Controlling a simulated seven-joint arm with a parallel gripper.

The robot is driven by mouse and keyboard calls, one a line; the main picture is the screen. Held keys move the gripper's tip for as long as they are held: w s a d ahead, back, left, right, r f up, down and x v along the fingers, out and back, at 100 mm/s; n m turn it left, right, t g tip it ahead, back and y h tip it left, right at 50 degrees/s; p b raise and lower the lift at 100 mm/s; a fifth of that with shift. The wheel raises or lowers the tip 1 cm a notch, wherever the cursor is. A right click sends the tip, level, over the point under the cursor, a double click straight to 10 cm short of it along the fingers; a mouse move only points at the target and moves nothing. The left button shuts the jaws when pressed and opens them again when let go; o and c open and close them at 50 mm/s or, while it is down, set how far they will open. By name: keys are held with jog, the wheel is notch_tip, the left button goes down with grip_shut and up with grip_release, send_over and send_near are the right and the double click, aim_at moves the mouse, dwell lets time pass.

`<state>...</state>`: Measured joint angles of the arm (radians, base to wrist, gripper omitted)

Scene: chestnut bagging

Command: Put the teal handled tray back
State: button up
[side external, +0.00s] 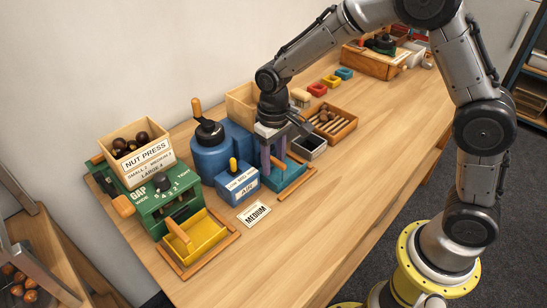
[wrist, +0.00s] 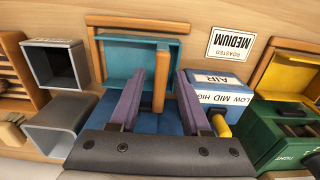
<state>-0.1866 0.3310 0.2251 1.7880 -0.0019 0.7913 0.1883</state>
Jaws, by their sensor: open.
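The teal handled tray (side external: 289,183) sits at the front of the blue roaster (side external: 211,152), inside a low wooden frame on the table. In the wrist view the teal tray (wrist: 122,60) shows its inside, which looks empty. Its wooden handle (wrist: 160,66) is a bar running between my two purple fingers. My gripper (wrist: 160,84) is open, with one finger on each side of the handle and a visible gap to each. In the side view my gripper (side external: 273,168) points down over the tray and hides part of it.
A blue-and-white AIR box (side external: 238,187) with a yellow lever stands close beside the tray. A grey open bin (side external: 309,146) is on the other side. The green nut press (side external: 172,203) with its yellow tray (side external: 203,238) and the MEDIUM card (side external: 254,213) are nearby. The table's front is clear.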

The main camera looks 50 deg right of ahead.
notch_tip(320, 180, up, 12)
jog(key=f, duration=0.1)
jog(key=s+d+r+t, duration=0.2)
jog(key=s+d+r, duration=0.1)
jog(key=s+r, duration=0.3)
jog(key=s+d+t, duration=0.1)
jog(key=s+d, duration=0.1)
jog(key=s, duration=0.7)
jog(key=s+d+f+t, duration=0.1)
jog(key=s+d+t, duration=0.1)
jog(key=s, duration=0.7)
jog(key=shift+d+t, duration=0.3)
jog(key=shift+f, duration=0.1)
